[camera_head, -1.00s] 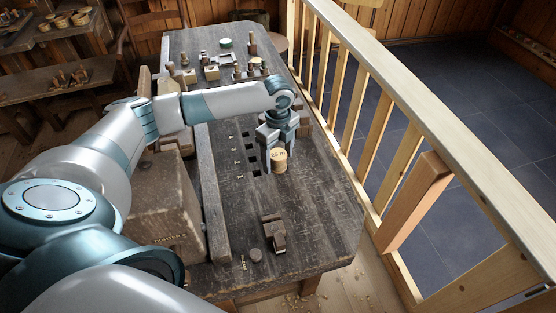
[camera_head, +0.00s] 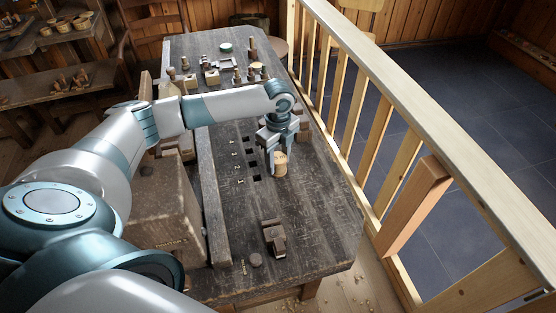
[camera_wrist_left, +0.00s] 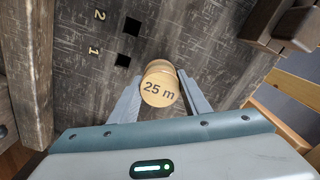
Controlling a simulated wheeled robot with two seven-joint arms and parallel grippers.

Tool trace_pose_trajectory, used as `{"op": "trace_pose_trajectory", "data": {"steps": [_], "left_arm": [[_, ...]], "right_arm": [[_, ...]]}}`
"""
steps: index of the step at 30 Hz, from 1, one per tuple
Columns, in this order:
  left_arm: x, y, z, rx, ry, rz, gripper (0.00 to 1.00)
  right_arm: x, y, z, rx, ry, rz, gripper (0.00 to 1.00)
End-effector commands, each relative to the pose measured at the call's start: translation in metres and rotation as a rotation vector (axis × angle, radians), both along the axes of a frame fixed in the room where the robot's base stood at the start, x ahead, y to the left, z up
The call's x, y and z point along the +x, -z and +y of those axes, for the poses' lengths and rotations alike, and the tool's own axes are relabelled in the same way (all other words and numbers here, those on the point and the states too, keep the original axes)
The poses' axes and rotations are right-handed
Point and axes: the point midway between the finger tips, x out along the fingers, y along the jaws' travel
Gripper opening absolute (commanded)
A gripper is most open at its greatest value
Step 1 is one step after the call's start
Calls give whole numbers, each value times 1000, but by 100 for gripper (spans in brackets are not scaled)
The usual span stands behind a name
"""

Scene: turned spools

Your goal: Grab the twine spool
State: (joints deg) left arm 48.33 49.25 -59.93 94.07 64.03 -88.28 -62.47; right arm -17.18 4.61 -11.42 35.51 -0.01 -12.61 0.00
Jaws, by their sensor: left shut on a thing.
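The twine spool (camera_head: 280,164) is a pale, turned wooden cylinder on the dark workbench (camera_head: 310,220). In the left wrist view the spool (camera_wrist_left: 158,88) shows its round end marked "25 m". My left gripper (camera_head: 277,166) points down at the spool. In the left wrist view its two fingers (camera_wrist_left: 155,98) stand on either side of the spool, shut on it. Whether the spool is clear of the bench I cannot tell. My right gripper is not in view.
Numbered square holes (camera_head: 254,165) run along the bench left of the spool. Several small items stand at the far end. A wooden railing (camera_head: 400,120) runs along the right.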

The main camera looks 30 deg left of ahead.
Motion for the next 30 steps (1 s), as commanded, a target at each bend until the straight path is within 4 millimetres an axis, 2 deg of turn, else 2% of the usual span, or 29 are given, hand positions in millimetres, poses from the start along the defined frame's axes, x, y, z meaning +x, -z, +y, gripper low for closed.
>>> {"op": "trace_pose_trajectory", "data": {"steps": [11,24,30], "left_arm": [[1,-43,0,0,0,-1,20],[-12,-79,-64,-2,3,0,20],[-18,-93,-93,-2,3,-2,20]], "right_arm": [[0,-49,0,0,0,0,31],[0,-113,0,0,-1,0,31],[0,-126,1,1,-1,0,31]]}}
